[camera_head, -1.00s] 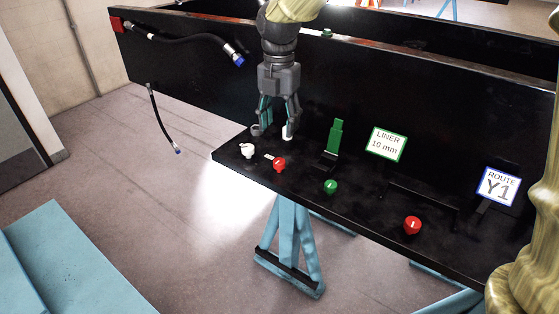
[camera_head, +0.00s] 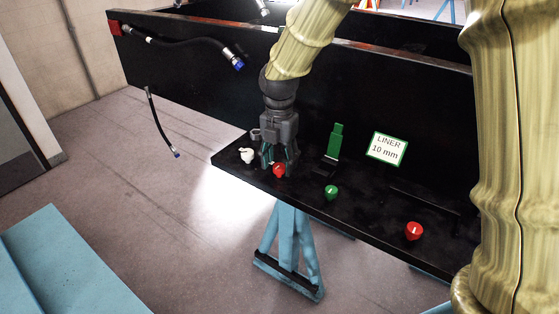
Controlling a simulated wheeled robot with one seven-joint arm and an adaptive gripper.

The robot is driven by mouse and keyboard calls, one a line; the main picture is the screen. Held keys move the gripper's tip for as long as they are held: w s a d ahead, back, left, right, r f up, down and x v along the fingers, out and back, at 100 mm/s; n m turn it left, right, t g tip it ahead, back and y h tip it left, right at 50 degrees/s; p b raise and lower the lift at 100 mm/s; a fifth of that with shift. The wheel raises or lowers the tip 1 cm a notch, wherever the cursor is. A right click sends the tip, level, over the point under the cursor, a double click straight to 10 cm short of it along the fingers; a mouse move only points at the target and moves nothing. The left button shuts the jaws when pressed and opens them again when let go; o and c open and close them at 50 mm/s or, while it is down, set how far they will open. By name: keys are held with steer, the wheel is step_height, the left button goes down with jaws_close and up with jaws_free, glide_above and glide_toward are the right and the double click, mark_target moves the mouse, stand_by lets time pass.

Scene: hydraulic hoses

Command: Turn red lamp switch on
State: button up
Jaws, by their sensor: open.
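A red knob (camera_head: 279,170) with a small white mark sits at the left front of the black shelf (camera_head: 375,222). A second red knob (camera_head: 415,231) with a white mark sits farther right. Which one is the red lamp switch cannot be read from any label. My gripper (camera_head: 277,163) points down at the left red knob, its fingers spread, one on each side of it in the picture. Whether the fingers touch the knob cannot be told.
A white knob (camera_head: 247,156) is close left of my gripper. A green knob (camera_head: 331,191), a green upright piece (camera_head: 335,141) and a "LINER 10 mm" card (camera_head: 386,149) stand to the right. The black back panel (camera_head: 200,75) rises behind, with a hose (camera_head: 180,42).

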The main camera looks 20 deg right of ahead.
steer(key=shift+f, duration=0.4)
steer(key=c, duration=1)
